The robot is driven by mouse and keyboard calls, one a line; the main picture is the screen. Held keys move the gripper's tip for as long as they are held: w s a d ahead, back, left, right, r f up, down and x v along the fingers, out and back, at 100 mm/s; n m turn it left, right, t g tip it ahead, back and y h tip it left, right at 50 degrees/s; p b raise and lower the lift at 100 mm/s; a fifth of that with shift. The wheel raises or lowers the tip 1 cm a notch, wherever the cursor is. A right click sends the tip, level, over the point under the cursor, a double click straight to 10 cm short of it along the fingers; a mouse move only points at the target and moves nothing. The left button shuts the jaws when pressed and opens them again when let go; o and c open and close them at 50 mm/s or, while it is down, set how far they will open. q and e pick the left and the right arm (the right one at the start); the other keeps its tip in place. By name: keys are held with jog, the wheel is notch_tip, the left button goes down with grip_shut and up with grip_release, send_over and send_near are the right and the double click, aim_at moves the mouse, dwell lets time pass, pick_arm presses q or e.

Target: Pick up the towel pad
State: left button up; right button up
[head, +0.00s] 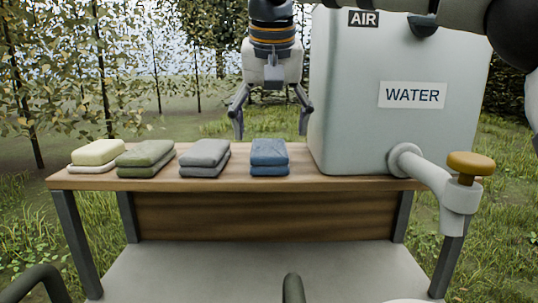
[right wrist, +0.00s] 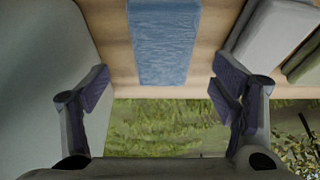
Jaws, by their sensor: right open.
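A folded blue towel pad (head: 269,158) lies on the wooden bench top, left of the water tank. In the right wrist view the blue towel pad (right wrist: 163,40) lies at the top centre, lined up between the fingers. My right gripper (head: 271,122) is open and empty, pointing down above the blue pad, apart from it. Its two fingers also show spread wide in the right wrist view (right wrist: 162,90). A folded grey pad (head: 205,157), a green pad (head: 145,157) and a cream block or pad (head: 97,153) sit in a row further left. My left gripper is out of view.
A large pale tank (head: 350,100) marked WATER stands on the bench right beside the gripper. Its tap (head: 468,165) with a yellow knob sticks out at the front right. The bench (head: 340,184) has bare wood between the pads. Trees and grass lie behind.

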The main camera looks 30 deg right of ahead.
aim_at(269, 146)
jog(key=x, duration=0.5)
jog(key=shift+s+a, duration=0.15)
jog(key=shift+a, duration=0.05)
jog(key=c, duration=1.2)
jog(key=shift+c, duration=0.2)
notch_tip(269, 146, up, 3)
jog(key=shift+f, duration=0.1)
jog(key=s+r, duration=0.1)
jog(key=s+a+r, duration=0.1)
jog(key=r, duration=0.1)
jog(key=s+r, duration=0.1)
jog(key=r, duration=0.1)
jog(key=shift+s+a, duration=0.2)
jog(key=shift+a, duration=0.15)
jog(key=s+a+r, duration=0.4)
jog(key=s+r, duration=0.1)
jog(key=s, duration=0.4)
jog(key=shift+s, duration=0.25)
